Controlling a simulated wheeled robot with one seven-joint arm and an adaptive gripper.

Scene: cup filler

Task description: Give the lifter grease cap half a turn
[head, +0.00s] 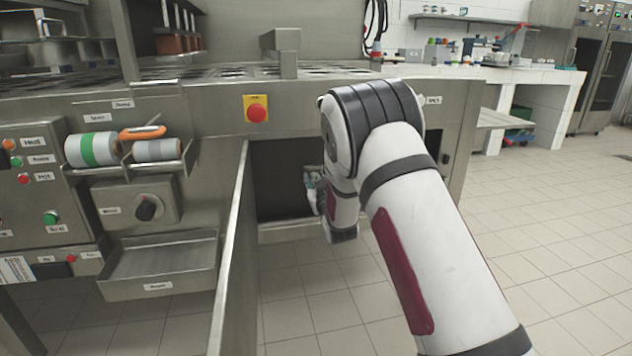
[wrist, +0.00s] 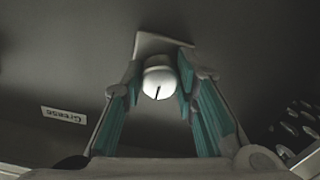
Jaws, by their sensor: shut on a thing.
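The grease cap (wrist: 158,82) is a small white round cap with a dark line on its face, under a pale square mount (wrist: 160,44) in the wrist view. My gripper (wrist: 158,88) is shut on the cap, with one teal-padded finger on each side of it. A label reading "Grease" (wrist: 64,115) is on the dark panel to the left. In the head view my arm reaches to the open bay (head: 282,180) under the machine. The cap is hidden there, and only part of my gripper (head: 313,190) shows beside my arm.
An open metal door (head: 228,250) stands to the left of the bay. A red stop button (head: 257,112) is above the bay. A tray (head: 160,265) juts out at the left. Several round dark parts (wrist: 295,125) lie at the right in the wrist view. Tiled floor at the right is clear.

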